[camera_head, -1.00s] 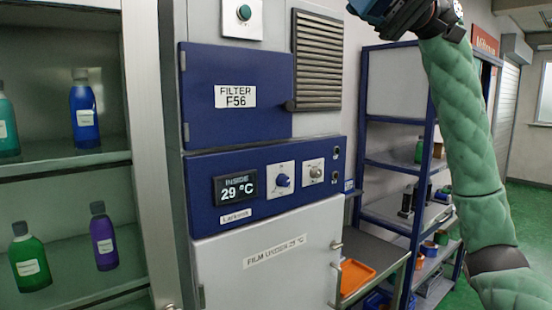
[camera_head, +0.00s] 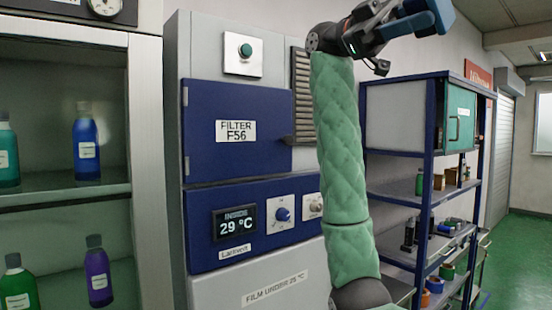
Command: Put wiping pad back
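I cannot make out a wiping pad in this view. My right arm, in a green quilted sleeve, rises from the bottom in front of the blue and grey machine (camera_head: 225,165). My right gripper (camera_head: 428,20) is at the top, right of the machine and above the blue shelf rack (camera_head: 428,190). Its blue fingers show side-on, and I cannot tell whether they are open or hold anything. My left gripper is out of view.
An open cabinet (camera_head: 146,150) at left holds several bottles, among them a blue bottle (camera_head: 86,145). My arm hides part of the machine's front. Green floor (camera_head: 520,250) is clear at right.

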